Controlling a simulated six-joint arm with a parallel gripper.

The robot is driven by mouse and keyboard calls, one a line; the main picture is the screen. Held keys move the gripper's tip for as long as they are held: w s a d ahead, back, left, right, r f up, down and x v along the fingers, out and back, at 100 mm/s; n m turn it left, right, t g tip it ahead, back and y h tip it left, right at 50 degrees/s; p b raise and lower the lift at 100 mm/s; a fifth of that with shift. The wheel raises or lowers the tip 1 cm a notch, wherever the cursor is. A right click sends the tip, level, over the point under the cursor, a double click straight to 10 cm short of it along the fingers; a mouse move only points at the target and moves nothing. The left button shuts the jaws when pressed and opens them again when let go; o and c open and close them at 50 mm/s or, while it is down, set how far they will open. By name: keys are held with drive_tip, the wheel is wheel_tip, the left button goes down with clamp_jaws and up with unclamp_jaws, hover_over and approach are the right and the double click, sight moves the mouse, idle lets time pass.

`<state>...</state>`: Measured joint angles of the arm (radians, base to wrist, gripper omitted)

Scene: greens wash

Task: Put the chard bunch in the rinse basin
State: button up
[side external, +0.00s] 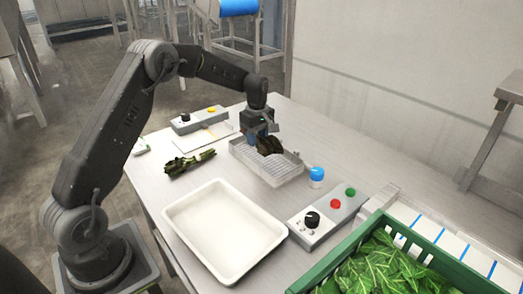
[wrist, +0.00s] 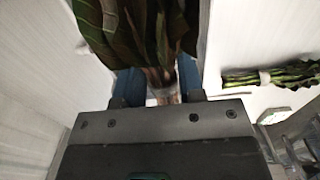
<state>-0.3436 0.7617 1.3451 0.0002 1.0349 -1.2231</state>
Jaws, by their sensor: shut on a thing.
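My gripper (side external: 258,136) is shut on the chard bunch (side external: 269,145), a dark green and brownish leafy bundle. In the wrist view the bunch (wrist: 140,28) hangs past the blue fingers (wrist: 160,88), with its paler stem end between them. In the side view the bunch is over the clear, low-walled container (side external: 285,176); I cannot tell whether it touches it. A white, shallow, open basin (side external: 180,233) stands at the front of the table and looks empty.
A second, banded green bunch (side external: 189,163) lies left of the clear container. A control box (side external: 328,218) with a knob and buttons and a blue-capped jar (side external: 316,176) stand to the right. A green crate (side external: 340,257) of leaves is at front right. Another control box (side external: 199,120) is behind.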

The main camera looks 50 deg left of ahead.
sight(261, 157)
drive_tip(key=shift+w+d+f, duration=0.4)
drive_tip(key=shift+w+d, duration=0.05)
drive_tip(key=shift+f, duration=2)
drive_tip(key=o, duration=0.9)
drive_tip(key=shift+f, duration=0.15)
drive_tip(key=shift+o, duration=0.2)
